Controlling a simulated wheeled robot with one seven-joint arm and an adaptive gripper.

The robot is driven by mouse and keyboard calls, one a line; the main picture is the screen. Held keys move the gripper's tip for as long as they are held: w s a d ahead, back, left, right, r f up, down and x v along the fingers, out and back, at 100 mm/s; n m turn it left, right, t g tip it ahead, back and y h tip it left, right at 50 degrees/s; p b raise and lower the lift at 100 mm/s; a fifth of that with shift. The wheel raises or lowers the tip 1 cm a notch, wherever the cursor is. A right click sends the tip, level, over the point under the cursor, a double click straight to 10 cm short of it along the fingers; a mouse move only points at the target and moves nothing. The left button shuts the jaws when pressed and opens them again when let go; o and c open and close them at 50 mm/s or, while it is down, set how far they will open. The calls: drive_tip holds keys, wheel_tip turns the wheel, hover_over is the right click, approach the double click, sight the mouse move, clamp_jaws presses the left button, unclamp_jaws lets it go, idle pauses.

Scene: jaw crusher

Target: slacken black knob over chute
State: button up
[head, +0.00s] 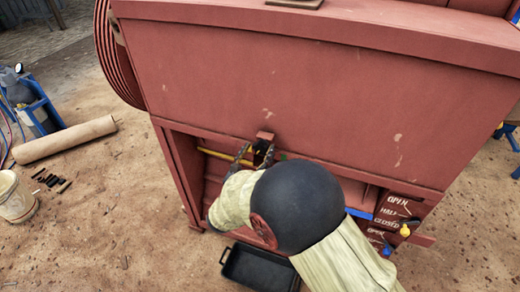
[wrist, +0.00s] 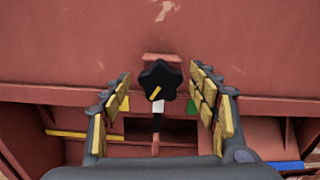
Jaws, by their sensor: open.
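The black knob (wrist: 160,82) is star-shaped, with a yellow mark on its face. It sits at the lower edge of the red machine panel (wrist: 230,40), under a small red bracket, with a pale and dark stem below it. My gripper (wrist: 161,74) is open, with one yellow-padded finger on each side of the knob and visible gaps between. In the head view my gripper (head: 254,153) reaches to the same spot, and the knob is partly hidden there. The chute opening (wrist: 215,135) lies below the knob, partly covered by my gripper.
A yellow bar (head: 216,154) runs left of the knob. At right is a plate (head: 398,212) marked OPEN, HALF, CLOSED with a yellow-tipped lever (head: 405,230). A black tray (head: 255,265) lies on the ground below. A bucket (head: 15,200) and a roll (head: 65,140) are left.

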drive_tip(key=shift+x, duration=0.9)
drive_tip(key=shift+c, duration=1.4)
drive_tip(key=c, duration=0.9)
